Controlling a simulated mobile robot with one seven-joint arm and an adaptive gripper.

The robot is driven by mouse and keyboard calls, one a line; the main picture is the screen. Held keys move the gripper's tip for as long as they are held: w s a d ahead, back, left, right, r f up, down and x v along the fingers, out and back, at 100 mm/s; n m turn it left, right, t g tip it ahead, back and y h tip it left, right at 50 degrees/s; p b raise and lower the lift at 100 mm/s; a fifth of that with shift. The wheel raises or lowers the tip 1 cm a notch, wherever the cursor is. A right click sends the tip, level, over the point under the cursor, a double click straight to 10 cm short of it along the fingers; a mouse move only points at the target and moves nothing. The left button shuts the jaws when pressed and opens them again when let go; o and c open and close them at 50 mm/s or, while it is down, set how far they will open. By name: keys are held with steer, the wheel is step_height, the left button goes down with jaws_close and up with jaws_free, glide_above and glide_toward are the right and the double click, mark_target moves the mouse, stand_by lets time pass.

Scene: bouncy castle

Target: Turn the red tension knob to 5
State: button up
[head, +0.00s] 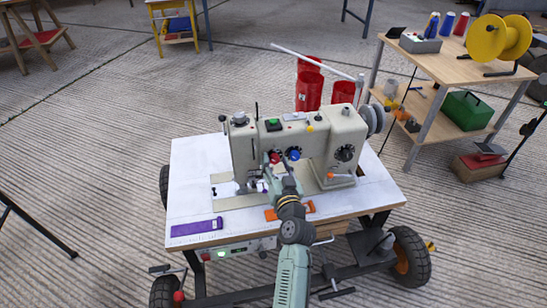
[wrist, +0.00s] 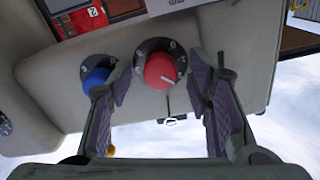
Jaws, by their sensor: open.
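The red tension knob (wrist: 158,72) sits on a dark dial on the front of the cream sewing machine (head: 245,150). It also shows in the head view (head: 275,158), partly behind my gripper. In the wrist view its white pointer line points to the right and slightly down. The dial marks are too small to read surely. My gripper (wrist: 163,95) is open, one finger on each side of the red knob, with visible gaps. A blue knob (wrist: 97,76) sits to the left, just beyond the left finger; it also shows in the head view (head: 295,153).
The machine stands on a wheeled cart with a white top (head: 195,160). A purple item (head: 196,227) and an orange item (head: 271,214) lie along its front edge. Red bins (head: 309,90) stand behind. A wooden workbench (head: 440,66) is at the right.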

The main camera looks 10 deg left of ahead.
jaws_close()
stand_by(0.7)
